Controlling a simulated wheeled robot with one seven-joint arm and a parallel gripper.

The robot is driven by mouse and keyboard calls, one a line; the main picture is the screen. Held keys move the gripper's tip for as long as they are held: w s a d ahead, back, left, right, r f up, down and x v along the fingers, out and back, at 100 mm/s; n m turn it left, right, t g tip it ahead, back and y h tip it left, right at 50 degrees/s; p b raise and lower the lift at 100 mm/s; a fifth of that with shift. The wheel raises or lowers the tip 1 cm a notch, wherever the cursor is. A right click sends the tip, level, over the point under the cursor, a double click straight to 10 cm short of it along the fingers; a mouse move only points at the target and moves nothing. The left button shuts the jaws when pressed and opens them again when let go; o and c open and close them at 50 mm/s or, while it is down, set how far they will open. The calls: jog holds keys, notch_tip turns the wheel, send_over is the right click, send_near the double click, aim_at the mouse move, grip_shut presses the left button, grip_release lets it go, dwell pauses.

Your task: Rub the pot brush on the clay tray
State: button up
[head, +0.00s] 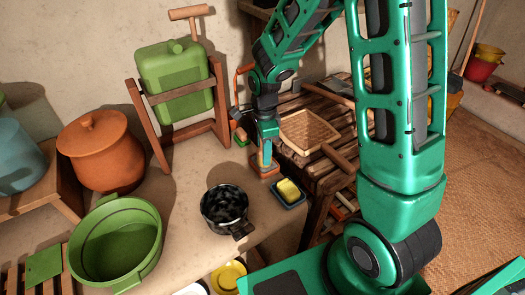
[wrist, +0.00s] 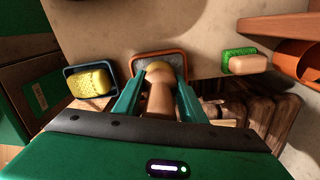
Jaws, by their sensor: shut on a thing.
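My gripper (wrist: 156,92) points down and is shut on the wooden pot brush (wrist: 160,98), whose pale rounded handle shows between the two green fingers in the wrist view. The clay tray (wrist: 160,53), orange-rimmed with a grey inside, lies directly beyond the brush. In the head view my gripper (head: 266,150) is low over the clay tray (head: 267,173) on the ledge. The brush's lower end is hidden, so I cannot tell whether it touches the tray.
A blue dish (head: 299,202) with a yellow sponge (head: 288,190) sits beside the clay tray. A green-and-tan scrubbing brush (wrist: 245,63) lies on its other side. A black pot (head: 225,207) stands in front. A slatted wooden table (head: 325,165) with a basket (head: 308,131) is at right.

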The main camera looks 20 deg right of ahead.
jog(key=shift+r, duration=3.45)
